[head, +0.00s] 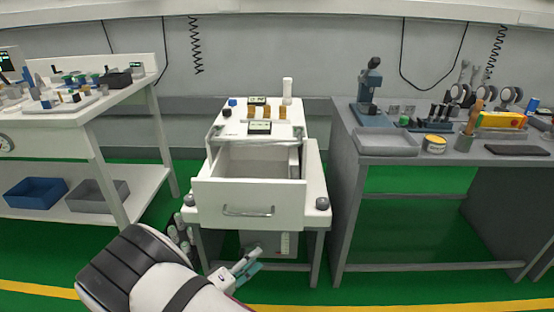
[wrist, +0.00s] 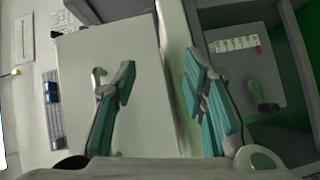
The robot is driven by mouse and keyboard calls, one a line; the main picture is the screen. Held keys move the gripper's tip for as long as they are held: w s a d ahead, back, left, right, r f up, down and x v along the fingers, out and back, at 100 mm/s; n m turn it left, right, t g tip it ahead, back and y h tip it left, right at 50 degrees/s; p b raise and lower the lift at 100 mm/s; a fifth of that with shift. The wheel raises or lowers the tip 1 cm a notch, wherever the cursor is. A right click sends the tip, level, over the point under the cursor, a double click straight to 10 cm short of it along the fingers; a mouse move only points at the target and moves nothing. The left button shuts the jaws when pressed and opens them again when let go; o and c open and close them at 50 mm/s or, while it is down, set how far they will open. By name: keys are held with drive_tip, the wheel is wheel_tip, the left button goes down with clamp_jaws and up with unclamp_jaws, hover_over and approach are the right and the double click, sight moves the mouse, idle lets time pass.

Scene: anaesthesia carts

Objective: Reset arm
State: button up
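My gripper (head: 250,268) is low in front of the white cart (head: 315,190), below its open drawer and a little right of my forearm. In the wrist view my gripper (wrist: 158,90) shows two teal-padded fingers set apart, with nothing between them. A pale panel and its edge lie beyond the fingers. The cart's top drawer (head: 248,205) is pulled out, with a handle (head: 248,211) on its front. The drawer's inside looks empty from the head view, though its floor is partly hidden.
A white table (head: 140,95) with vials and a tray stands left, with a blue bin (head: 36,192) and a grey bin (head: 100,195) on its lower shelf. A grey bench (head: 400,155) with a microscope (head: 369,88) and tools stands right. Green floor is free around the cart.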

drive_tip(key=d+r+m+g+h, duration=0.2)
drive_tip(key=d+r+m+g, duration=0.45)
drive_tip(key=d+r, duration=0.75)
drive_tip(key=s+d+r+g+y, duration=0.3)
drive_tip(key=s+d+r+g, duration=0.5)
drive_tip(key=r, duration=0.4)
drive_tip(key=s+d+r+m+y, duration=0.1)
drive_tip(key=s+d+r+y, duration=0.15)
drive_tip(key=s, duration=0.45)
drive_tip(key=s+d+r+y, duration=0.2)
drive_tip(key=s+r+y, duration=0.1)
drive_tip(key=s, duration=0.4)
drive_tip(key=s+d+r+m+y, duration=0.1)
drive_tip(key=s+d+r+y, duration=0.15)
drive_tip(key=s, duration=0.45)
drive_tip(key=s+a+f+t+y, duration=0.1)
drive_tip(key=s+a+t+y, duration=0.15)
drive_tip(key=s, duration=0.45)
wheel_tip(320, 180, up, 28)
drive_tip(key=t+p, duration=0.3)
drive_tip(key=p, duration=2.3)
drive_tip(key=shift+w+a+f+n, duration=0.15)
drive_tip(key=shift+w+f+n, duration=0.1)
drive_tip(key=shift+w+n, duration=0.1)
